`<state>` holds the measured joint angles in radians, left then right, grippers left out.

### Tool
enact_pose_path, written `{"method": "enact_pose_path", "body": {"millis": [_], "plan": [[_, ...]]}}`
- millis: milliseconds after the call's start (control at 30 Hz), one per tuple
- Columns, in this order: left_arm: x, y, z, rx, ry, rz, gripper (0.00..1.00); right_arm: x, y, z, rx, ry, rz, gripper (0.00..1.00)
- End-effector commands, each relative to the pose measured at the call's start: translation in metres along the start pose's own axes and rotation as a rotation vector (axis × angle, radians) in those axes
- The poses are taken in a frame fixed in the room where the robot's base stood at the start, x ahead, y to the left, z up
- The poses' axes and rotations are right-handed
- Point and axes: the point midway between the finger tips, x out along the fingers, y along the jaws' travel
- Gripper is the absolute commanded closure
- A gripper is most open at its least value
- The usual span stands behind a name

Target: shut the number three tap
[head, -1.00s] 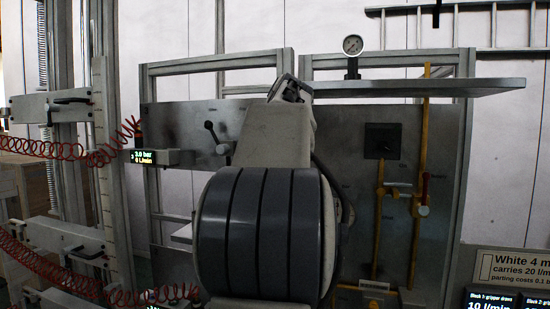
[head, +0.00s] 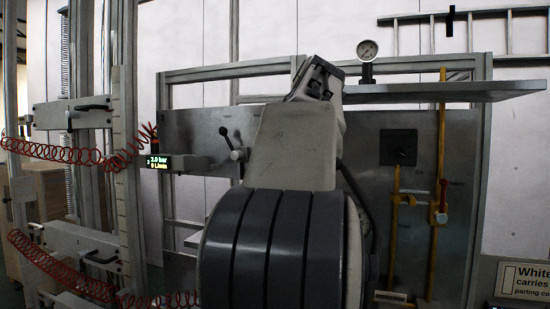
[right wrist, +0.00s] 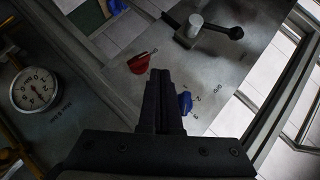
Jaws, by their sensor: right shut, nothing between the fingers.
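My right gripper (right wrist: 163,105) is shut and empty in the right wrist view, close above a grey panel. A red handle (right wrist: 138,63) is just beyond and left of its fingertips. A blue handle (right wrist: 185,102) is beside the fingers on the right. A black lever on a pale round hub (right wrist: 196,20) is farther up. Small marks are printed on the panel; I cannot tell which handle is number three. In the head view my arm covers the middle of the panel and neither gripper shows. A black lever (head: 229,141) stands left of my arm.
A lit display (head: 159,163) reads 3.0 bar and 0 L/min. A shelf (head: 450,91) with a pressure gauge (head: 367,49) juts out above the panel. Yellow pipes (head: 393,232) with handles stand at right. Red coiled hoses (head: 60,154) hang at left. A round gauge (right wrist: 36,88) is left of my gripper.

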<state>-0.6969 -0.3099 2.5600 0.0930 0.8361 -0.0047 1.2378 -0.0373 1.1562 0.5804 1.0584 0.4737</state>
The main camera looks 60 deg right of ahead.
Motion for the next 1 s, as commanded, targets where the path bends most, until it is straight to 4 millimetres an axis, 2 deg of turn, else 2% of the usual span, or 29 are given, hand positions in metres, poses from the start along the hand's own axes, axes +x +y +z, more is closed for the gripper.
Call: {"method": "enact_pose_path", "body": {"millis": [100, 300, 1000], "plan": [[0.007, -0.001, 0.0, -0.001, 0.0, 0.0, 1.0, -0.023, 0.002, 0.0, 0.0, 0.005, 0.0, 1.0], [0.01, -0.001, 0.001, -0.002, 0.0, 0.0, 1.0, -0.047, 0.001, -0.001, 0.0, 0.002, 0.001, 1.0], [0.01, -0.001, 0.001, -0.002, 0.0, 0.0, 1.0, -0.05, 0.0, 0.001, -0.001, -0.002, 0.001, 1.0]]}}
